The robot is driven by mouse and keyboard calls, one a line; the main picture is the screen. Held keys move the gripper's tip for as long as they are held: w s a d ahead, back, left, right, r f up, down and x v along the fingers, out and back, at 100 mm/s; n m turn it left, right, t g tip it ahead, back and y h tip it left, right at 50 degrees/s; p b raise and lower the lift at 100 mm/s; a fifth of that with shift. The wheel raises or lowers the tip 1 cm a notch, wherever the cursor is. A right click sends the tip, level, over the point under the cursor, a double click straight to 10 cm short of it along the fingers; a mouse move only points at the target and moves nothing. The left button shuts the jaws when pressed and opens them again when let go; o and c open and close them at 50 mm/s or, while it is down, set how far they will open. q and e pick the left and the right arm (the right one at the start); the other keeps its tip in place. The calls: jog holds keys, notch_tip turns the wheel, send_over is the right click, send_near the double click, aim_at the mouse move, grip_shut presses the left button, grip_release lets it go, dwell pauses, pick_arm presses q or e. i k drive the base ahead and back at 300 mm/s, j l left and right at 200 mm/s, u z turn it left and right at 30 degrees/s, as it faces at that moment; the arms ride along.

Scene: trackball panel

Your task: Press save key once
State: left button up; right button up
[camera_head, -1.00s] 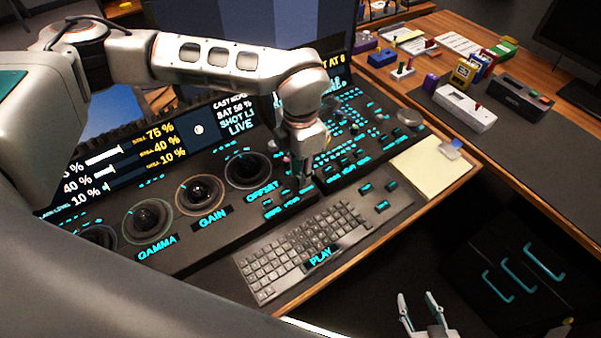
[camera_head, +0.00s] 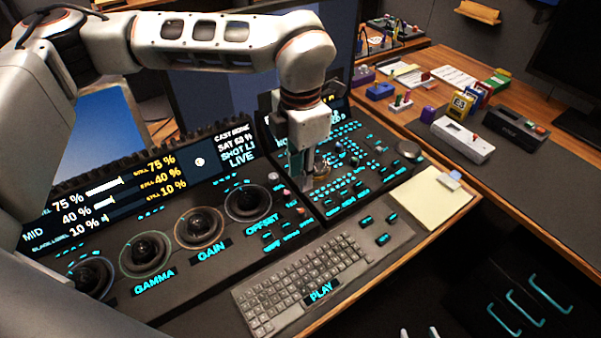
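The control panel (camera_head: 215,285) has a block of small dark keys (camera_head: 285,236) with cyan labels right of the OFFSET trackball (camera_head: 247,203). The labels are too small to read, so I cannot tell which is the save key. My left gripper (camera_head: 301,182) points down over the panel, right of the OFFSET trackball and behind this block. It hides some panel parts; I cannot tell whether it touches the panel or how its fingers stand. My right gripper (camera_head: 419,333) shows only two separated fingertips at the bottom edge, away from the panel.
A grey keyboard (camera_head: 300,285) lies in front of the panel, with PLAY lettered at its front. A yellow notepad (camera_head: 430,200) lies to its right. More small buttons (camera_head: 355,165) and a round knob (camera_head: 408,151) are farther right. Small boxes stand on the right-hand desk (camera_head: 540,195).

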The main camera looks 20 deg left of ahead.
aim_at(383, 239)
jog(key=k+l, duration=0.2)
jog(key=k, duration=0.3)
jog(key=k+l, duration=0.2)
jog(key=k, duration=0.25)
